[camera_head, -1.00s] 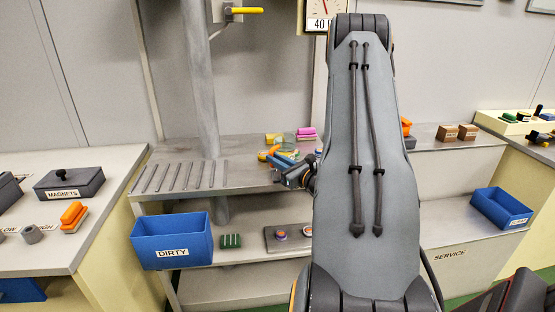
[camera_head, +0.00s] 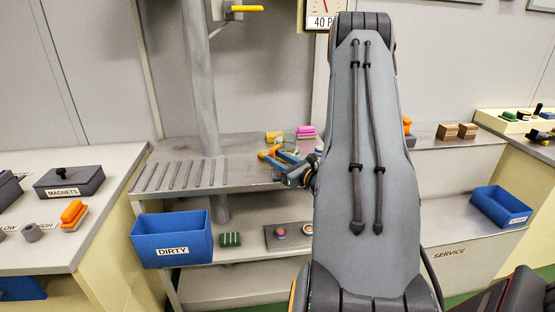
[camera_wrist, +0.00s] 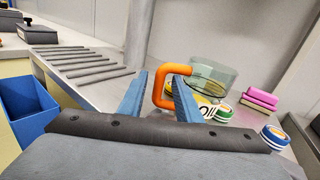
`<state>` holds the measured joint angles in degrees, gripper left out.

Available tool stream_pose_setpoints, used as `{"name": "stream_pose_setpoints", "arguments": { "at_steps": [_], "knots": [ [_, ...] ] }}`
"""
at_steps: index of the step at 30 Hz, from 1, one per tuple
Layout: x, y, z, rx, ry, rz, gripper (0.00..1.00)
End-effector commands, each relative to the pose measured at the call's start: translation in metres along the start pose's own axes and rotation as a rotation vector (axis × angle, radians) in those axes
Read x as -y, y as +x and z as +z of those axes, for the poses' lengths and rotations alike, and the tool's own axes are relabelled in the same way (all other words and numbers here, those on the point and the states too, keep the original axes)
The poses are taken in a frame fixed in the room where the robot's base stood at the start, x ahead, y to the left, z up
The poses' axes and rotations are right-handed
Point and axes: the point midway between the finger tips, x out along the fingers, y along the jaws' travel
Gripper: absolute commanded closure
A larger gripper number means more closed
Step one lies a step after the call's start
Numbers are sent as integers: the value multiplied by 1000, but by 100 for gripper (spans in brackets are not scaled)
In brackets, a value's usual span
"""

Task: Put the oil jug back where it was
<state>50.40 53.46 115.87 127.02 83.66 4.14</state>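The oil jug, with a clear greenish body (camera_wrist: 215,75) and an orange handle (camera_wrist: 160,88), stands on the grey bench; part of its OIL label shows in the wrist view. In the head view its body (camera_head: 290,140) is small and partly behind my gripper. My gripper (camera_wrist: 160,82) has two blue fingers spread apart, one to each side of the handle in the picture, with a visible gap to the left finger. I cannot tell whether the right finger touches the jug. In the head view my gripper (camera_head: 281,157) is at the bench's right part.
A slatted rack area (camera_head: 180,175) lies left on the bench. A blue DIRTY bin (camera_head: 172,240) is at the front left. The wall is close behind.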

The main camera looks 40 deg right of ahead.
Motion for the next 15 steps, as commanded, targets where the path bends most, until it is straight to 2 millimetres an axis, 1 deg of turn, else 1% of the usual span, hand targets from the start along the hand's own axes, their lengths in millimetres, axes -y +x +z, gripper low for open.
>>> {"name": "stream_pose_setpoints", "arguments": {
  "at_steps": [9, 15],
  "knots": [
    [1, -64, -2, -2, 2, -5, 69],
    [1, -98, -2, -1, 1, -4, 69]
  ]
}}
